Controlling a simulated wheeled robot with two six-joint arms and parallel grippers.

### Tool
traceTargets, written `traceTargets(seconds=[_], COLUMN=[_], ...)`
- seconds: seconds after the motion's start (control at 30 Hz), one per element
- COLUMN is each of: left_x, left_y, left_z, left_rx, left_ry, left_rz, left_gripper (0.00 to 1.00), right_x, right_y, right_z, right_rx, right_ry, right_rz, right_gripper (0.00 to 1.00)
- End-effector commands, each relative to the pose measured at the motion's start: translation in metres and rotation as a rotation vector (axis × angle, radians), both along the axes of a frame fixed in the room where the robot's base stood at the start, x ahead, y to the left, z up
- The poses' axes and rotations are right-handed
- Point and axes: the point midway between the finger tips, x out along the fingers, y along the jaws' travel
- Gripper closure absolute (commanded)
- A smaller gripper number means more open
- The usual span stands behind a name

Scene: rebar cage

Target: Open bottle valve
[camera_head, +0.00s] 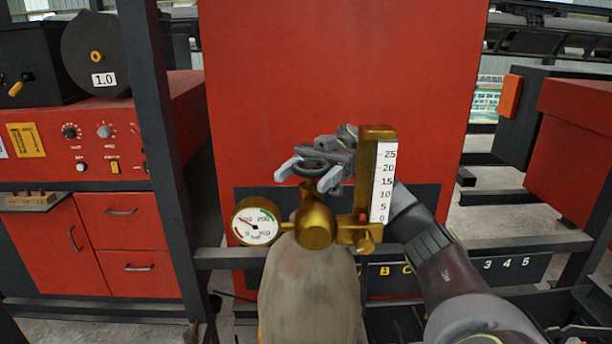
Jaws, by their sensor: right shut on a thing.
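The gas bottle (311,295) stands upright in the lower middle, pale and worn. A brass regulator (316,226) sits on its top, with a round white pressure gauge (255,221) at left and an upright flow scale (382,182) at right. The dark round valve handwheel (318,162) is above the regulator. My right gripper (313,178) reaches in from the right behind the flow scale, its light fingertips on either side of the handwheel and closed on it. The scale column hides part of my right wrist. My left gripper is not in view.
A large red cabinet (335,80) stands right behind the bottle. A dark upright post (160,130) and a horizontal bar are at left. A red machine with knobs and drawers (115,222) stands further left. Another red box (575,140) is at right.

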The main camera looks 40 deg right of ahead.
Motion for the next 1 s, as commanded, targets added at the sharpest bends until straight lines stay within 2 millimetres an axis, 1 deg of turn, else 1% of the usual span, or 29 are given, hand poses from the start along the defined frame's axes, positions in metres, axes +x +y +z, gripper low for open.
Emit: traceTargets(seconds=[0.17,0.2,0.33,0.6,0.73,0.87,1.0], left_x=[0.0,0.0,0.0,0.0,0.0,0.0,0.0], left_y=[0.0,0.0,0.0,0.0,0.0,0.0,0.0], left_z=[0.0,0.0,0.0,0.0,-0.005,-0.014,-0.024], left_rx=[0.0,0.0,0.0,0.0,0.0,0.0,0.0], left_ry=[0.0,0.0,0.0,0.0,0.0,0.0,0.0], left_rz=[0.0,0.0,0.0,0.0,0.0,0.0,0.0], left_gripper=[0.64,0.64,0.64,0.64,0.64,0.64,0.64], right_x=[0.0,0.0,0.0,0.0,0.0,0.0,0.0], right_y=[0.0,0.0,0.0,0.0,0.0,0.0,0.0], right_z=[0.002,0.002,0.001,0.0,0.005,0.021,0.045], right_rx=[0.002,0.002,0.001,0.0,0.0,-0.001,0.002], right_ry=[-0.002,-0.002,-0.002,-0.001,-0.003,-0.007,-0.007], right_rz=[-0.002,-0.002,-0.002,-0.001,-0.001,-0.002,-0.001], right_gripper=[0.61,0.34,0.18,0.17,0.17,0.17,0.17])
